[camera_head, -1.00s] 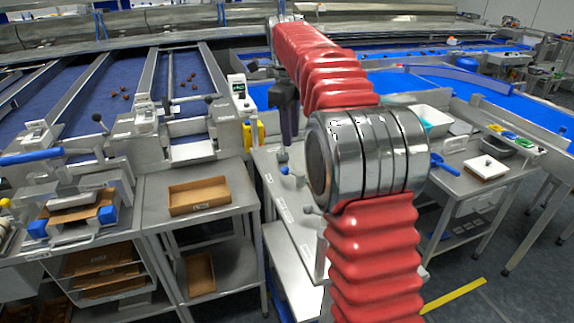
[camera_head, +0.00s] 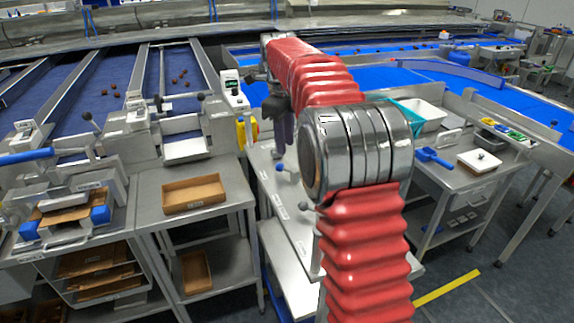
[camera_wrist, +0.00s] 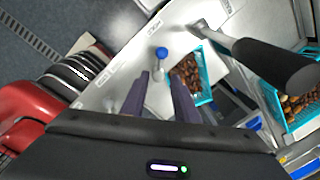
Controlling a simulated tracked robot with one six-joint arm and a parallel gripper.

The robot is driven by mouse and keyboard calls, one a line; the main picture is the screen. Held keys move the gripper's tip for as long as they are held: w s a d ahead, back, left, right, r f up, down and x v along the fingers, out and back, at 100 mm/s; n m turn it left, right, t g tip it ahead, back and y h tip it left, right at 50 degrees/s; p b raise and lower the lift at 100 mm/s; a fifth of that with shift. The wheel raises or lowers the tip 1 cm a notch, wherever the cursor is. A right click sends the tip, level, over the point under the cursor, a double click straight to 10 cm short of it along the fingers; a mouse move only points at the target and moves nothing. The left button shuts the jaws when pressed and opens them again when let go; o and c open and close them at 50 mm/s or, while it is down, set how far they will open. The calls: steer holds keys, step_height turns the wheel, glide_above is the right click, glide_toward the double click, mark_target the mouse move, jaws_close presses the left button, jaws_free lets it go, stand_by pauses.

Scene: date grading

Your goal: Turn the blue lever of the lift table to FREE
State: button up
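The lever with a blue ball knob (camera_wrist: 161,53) stands on the grey top of the lift table (camera_wrist: 120,85), its pale stem partly between my fingers in the picture. The knob also shows small in the camera_head view (camera_head: 280,167), just below my gripper (camera_head: 282,142). In the wrist view my gripper (camera_wrist: 161,82) is open, with two purple fingers apart and the knob beyond their tips. I cannot tell whether a finger touches the stem. Labels lie on the table near the lever, but their words are too small to read.
A dark-handled bar (camera_wrist: 275,62) crosses close to the wrist view's right side. Turquoise trays of dates (camera_wrist: 202,75) lie beyond the lever. A bench with a cardboard tray (camera_head: 194,194) stands left of the lift table; a bench with a blue scoop (camera_head: 433,156) stands right.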

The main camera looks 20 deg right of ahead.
mark_target(287, 169)
steer(key=f, duration=0.6)
steer(key=d+f, duration=0.1)
steer(key=f, duration=0.2)
steer(key=shift+w+f, duration=0.15)
steer(key=shift+w, duration=0.15)
jaws_close()
